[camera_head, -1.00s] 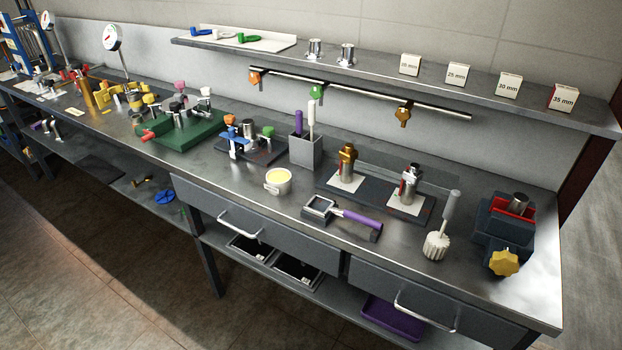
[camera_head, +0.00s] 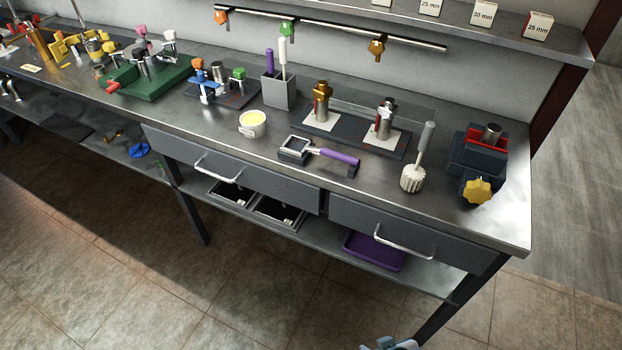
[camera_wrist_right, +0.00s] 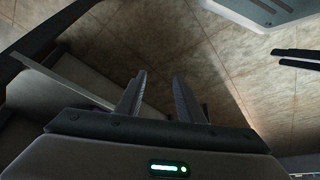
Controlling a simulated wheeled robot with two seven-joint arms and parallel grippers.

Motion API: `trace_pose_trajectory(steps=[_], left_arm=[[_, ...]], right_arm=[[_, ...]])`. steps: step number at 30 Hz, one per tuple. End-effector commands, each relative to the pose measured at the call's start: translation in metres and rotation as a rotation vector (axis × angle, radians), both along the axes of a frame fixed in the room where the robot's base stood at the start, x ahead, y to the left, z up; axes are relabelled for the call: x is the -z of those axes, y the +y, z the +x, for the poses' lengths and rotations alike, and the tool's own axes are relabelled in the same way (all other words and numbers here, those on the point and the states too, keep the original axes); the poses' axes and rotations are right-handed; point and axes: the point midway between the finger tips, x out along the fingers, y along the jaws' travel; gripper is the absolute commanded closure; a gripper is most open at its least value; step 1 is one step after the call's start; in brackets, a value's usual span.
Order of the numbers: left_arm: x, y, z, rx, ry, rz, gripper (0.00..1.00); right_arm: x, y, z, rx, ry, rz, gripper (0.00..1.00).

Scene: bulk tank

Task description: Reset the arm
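My right gripper (camera_wrist_right: 160,78) is in the right wrist view, with its two dark fingers apart and nothing between them. It hangs over the tiled floor beside the bench structure. Two dark parallel fingers at the right edge of that view look like my left gripper (camera_wrist_right: 294,57); a gap shows between them and they hold nothing visible. In the head view, a small pale part of mine shows at the bottom edge, below the bench. No gripper is on or over the bench top.
The steel bench (camera_head: 500,222) carries a purple-handled tool (camera_head: 332,157), a cream cup (camera_head: 252,124), a white brush (camera_head: 413,178), a dark vise with yellow knob (camera_head: 477,190) and a green fixture (camera_head: 150,80). Two drawers are shut. A purple tray (camera_head: 374,251) lies on the lower shelf. The floor in front is clear.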

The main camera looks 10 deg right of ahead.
Motion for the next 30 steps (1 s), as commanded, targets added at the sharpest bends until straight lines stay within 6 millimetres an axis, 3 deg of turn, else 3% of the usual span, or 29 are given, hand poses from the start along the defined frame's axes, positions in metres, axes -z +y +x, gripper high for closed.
trace_pose_trajectory(steps=[1,6,15,21,30], left_arm=[[0.000,0.000,-0.001,0.000,0.001,0.000,0.62],[0.000,0.000,-0.001,0.000,0.001,0.000,0.62],[0.000,0.000,0.000,0.000,0.001,0.000,0.62],[-0.001,0.000,0.003,-0.001,-0.003,0.000,0.62],[-0.001,0.000,0.005,0.000,-0.006,0.000,0.62]], right_arm=[[0.021,0.003,0.000,-0.003,-0.005,0.004,0.66],[0.082,0.013,0.000,-0.014,-0.055,0.024,0.66],[0.165,0.025,-0.024,-0.035,-0.141,0.056,0.66],[0.190,0.027,-0.040,-0.043,-0.177,0.070,0.66],[0.194,0.028,-0.044,-0.045,-0.187,0.074,0.66]])
